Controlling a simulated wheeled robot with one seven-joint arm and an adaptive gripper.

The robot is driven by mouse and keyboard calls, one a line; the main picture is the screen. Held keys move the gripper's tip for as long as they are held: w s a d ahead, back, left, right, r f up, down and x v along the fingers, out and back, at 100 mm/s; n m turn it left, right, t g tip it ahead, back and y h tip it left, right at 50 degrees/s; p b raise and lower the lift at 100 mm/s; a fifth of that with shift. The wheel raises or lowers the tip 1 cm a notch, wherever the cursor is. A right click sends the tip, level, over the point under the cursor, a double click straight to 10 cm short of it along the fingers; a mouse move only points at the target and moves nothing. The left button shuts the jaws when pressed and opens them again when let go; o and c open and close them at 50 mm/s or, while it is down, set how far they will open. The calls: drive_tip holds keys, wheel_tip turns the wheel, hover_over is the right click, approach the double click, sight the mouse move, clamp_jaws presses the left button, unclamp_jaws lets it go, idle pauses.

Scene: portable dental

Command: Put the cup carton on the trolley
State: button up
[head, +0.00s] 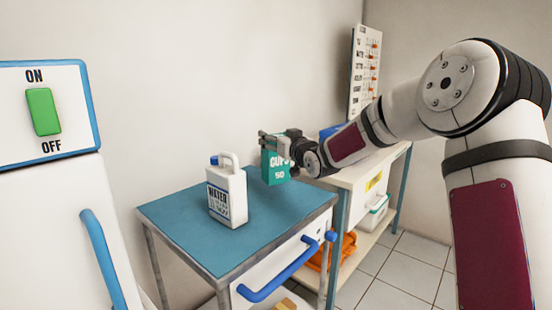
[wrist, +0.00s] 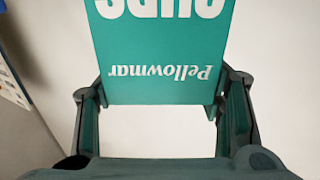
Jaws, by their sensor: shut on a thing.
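The cup carton (head: 277,169) is a teal box with white "CUPS 50" lettering. My gripper (head: 280,142) is shut on it, and its fingers are at the carton's upper part in the head view. In the wrist view the carton (wrist: 160,55) sits between the two fingers (wrist: 165,110), with its lettering upside down. The trolley (head: 180,215) has a blue-grey top and a drawer with a blue handle. The carton is over or at the trolley top's back right part; I cannot tell whether its base touches the top.
A white water jug (head: 227,192) with a blue cap stands on the trolley, left of the carton. The trolley top's left and front parts are clear.

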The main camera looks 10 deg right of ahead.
drive_tip(key=shift+f+b, duration=0.65)
drive_tip(key=shift+f, duration=1.5)
drive_tip(key=shift+f, duration=0.2)
drive_tip(key=o, duration=1.6)
drive_tip(key=shift+r, duration=0.1)
drive_tip(key=p+v, duration=0.2)
drive_tip(key=v, duration=1)
drive_tip(key=shift+s+a, duration=0.1)
